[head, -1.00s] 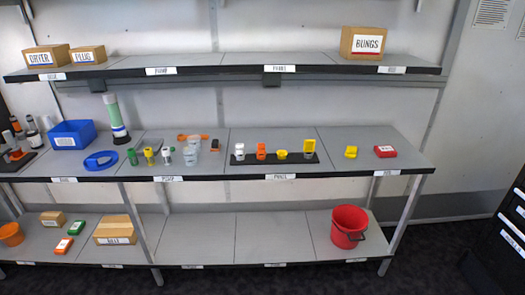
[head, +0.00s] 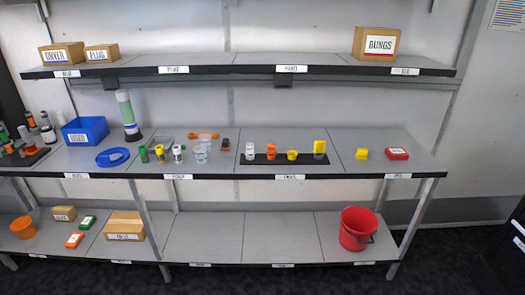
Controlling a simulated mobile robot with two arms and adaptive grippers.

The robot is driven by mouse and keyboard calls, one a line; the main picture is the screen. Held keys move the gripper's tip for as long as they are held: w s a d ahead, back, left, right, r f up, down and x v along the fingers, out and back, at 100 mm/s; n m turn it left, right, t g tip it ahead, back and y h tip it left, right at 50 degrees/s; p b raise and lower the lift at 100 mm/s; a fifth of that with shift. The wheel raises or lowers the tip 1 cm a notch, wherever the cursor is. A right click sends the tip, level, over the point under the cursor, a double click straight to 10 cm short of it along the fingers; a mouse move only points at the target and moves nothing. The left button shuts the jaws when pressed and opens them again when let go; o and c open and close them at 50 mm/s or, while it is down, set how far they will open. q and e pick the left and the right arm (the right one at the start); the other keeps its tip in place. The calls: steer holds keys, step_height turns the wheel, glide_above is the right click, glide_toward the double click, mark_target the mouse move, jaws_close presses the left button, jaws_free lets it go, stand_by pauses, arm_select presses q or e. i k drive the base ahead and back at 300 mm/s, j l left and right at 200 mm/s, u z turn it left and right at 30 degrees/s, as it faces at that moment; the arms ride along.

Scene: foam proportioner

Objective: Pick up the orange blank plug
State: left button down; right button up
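A small orange piece (head: 271,151), which looks like the orange blank plug, stands on a black rack (head: 261,160) on the middle shelf. On the same rack a white piece (head: 250,151) stands to its left. A low yellow piece (head: 292,155) and a taller yellow and grey piece (head: 319,149) stand to its right. The pieces are too small to make out in detail. Neither of my grippers is in view.
The middle shelf (head: 343,154) also holds a blue bin (head: 86,130), a blue ring (head: 112,157), clear cups (head: 201,152), a yellow block (head: 361,154) and a red box (head: 397,154). The upper shelf (head: 230,64) overhangs it. A red bucket (head: 355,228) stands below.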

mark_target(271, 147)
steer(key=i+l+u, duration=0.25)
steer(key=u, duration=0.2)
steer(key=i+l+u, duration=0.2)
steer(key=u, duration=0.25)
steer(key=l, duration=0.05)
